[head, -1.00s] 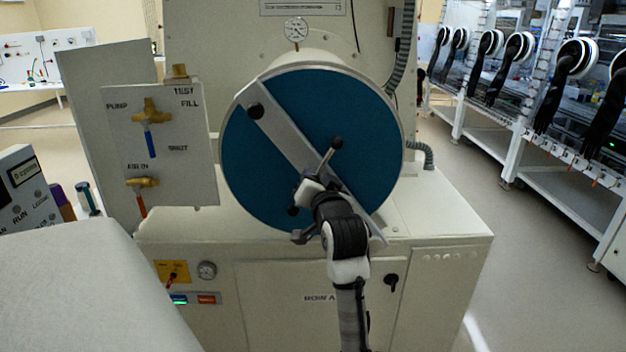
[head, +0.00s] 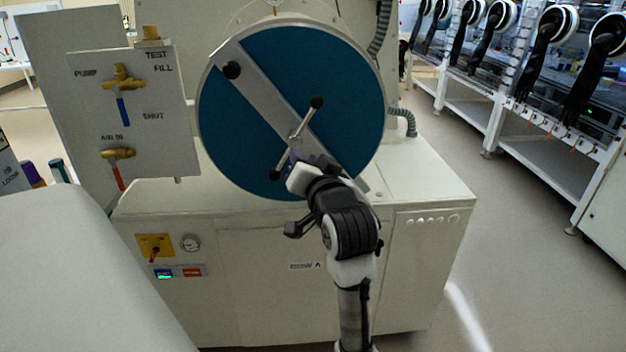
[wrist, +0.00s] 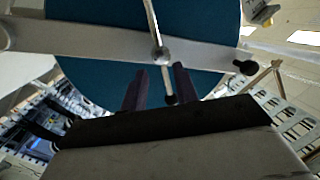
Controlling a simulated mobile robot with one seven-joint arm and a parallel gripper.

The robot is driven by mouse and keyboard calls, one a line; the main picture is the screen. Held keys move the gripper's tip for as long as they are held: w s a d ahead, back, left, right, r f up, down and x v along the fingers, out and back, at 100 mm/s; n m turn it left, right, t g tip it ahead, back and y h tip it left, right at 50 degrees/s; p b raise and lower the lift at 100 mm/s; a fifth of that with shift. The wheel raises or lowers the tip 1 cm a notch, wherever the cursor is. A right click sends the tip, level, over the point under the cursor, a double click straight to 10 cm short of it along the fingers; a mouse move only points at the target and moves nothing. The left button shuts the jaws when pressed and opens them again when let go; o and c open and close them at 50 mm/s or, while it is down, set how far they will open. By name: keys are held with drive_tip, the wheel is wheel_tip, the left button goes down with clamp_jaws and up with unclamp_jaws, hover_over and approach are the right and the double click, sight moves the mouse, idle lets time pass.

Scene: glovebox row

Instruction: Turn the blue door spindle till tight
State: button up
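The blue round door (head: 250,110) fills the upper middle of the head view, with a grey bar (head: 265,93) slanting across it. The spindle (head: 295,137) sits at the bar's middle: a metal hub and thin cross rod with black knobs at the upper right and lower left. It also shows in the wrist view (wrist: 160,55). My gripper (head: 291,160) is just below the hub in the head view. In the wrist view my gripper (wrist: 160,72) has its two dark fingers apart, with the rod's lower part and knob showing between them; contact is not visible.
A valve panel (head: 145,145) with brass valves stands left of the door. A pale rounded surface (head: 70,270) fills the lower left. The cabinet (head: 430,205) lies below and right of the door. Open floor (head: 520,280) extends right towards the glovebox row.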

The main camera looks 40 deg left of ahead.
drive_tip(key=v, duration=0.5)
drive_tip(key=shift+b, duration=0.4)
idle(0.3)
